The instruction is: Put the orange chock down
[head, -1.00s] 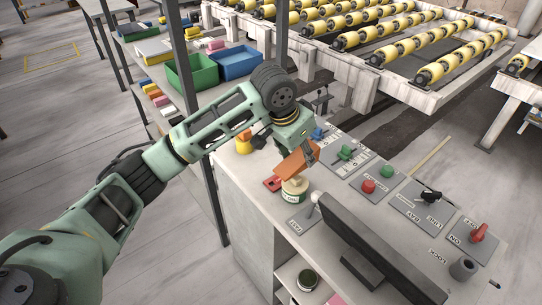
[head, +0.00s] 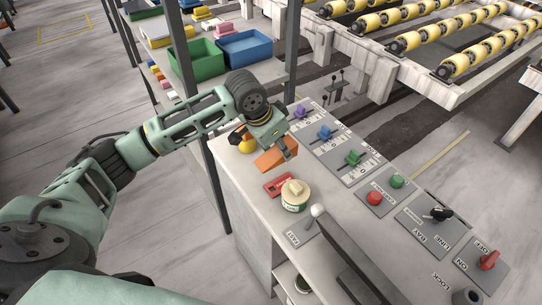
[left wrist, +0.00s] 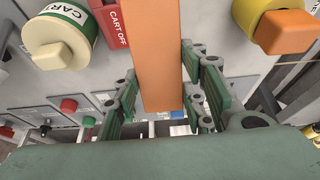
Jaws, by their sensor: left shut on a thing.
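The orange chock (head: 270,160) is held in my left gripper (head: 285,148) above the grey slab-topped console. In the left wrist view the chock (left wrist: 153,50) stands between the green fingers of my left gripper (left wrist: 160,95), which are shut on it. I cannot tell from these views how high it hangs above the surface. My right gripper is in neither view.
A red plate marked "CART OFF" (head: 279,184) and a cream knob with a green band (head: 294,194) are in front of the chock. A yellow-orange knob (head: 247,144) is behind it. Coloured levers (head: 325,132) stand to the right.

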